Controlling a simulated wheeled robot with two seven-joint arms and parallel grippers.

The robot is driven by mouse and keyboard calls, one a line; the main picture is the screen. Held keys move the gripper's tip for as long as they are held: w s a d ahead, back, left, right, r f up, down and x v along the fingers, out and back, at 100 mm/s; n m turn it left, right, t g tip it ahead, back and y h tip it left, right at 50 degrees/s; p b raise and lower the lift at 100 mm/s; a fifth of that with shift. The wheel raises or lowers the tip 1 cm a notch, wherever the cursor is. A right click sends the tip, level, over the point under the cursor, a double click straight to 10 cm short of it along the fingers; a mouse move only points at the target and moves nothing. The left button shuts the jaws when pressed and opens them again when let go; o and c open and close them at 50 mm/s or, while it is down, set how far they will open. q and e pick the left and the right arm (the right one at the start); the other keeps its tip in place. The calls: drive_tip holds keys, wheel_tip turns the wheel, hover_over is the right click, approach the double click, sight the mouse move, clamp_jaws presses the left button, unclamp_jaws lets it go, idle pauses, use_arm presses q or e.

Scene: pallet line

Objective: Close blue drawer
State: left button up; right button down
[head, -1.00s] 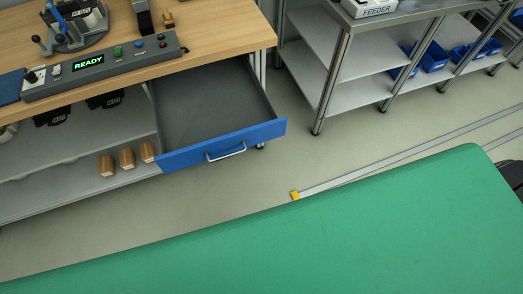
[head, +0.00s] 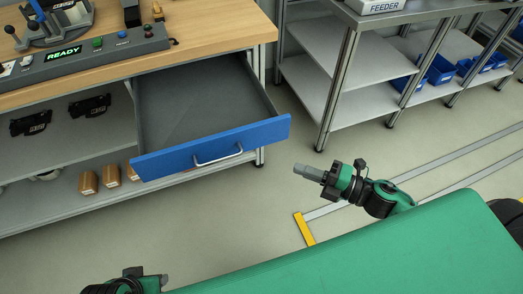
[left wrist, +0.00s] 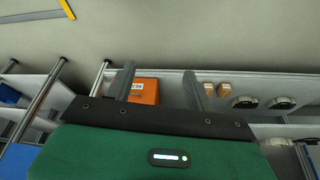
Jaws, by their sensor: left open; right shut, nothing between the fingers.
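The blue drawer (head: 262,134) is pulled out from under the wooden workbench in the head view. Its grey inside is empty, and a silver bar handle (head: 218,159) runs across its front. My right gripper (head: 300,169) is shut and empty, to the right of the drawer front and apart from it, its tip pointing left. My left gripper (left wrist: 157,82) is open in the left wrist view, with two grey fingers spread. Part of my left arm shows at the bottom edge of the head view, well below the drawer. Nothing touches the handle.
The workbench (head: 205,30) carries a control panel (head: 85,57) reading READY. Brown blocks (head: 88,182) stand on its lower shelf. A metal rack (head: 335,85) with blue bins stands at the right. An orange box (left wrist: 144,91) shows beyond my left fingers. The floor before the drawer is clear.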

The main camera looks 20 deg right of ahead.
drive_tip(key=p, duration=0.1)
approach(248, 140)
drive_tip(key=s+a+x, duration=0.1)
drive_tip(key=x, duration=0.4)
use_arm(q)
drive_tip(key=shift+x, duration=1.4)
use_arm(e)
drive_tip(key=shift+w+d, duration=0.15)
drive_tip(key=shift+w, duration=0.6)
use_arm(q)
drive_tip(key=shift+s, duration=0.15)
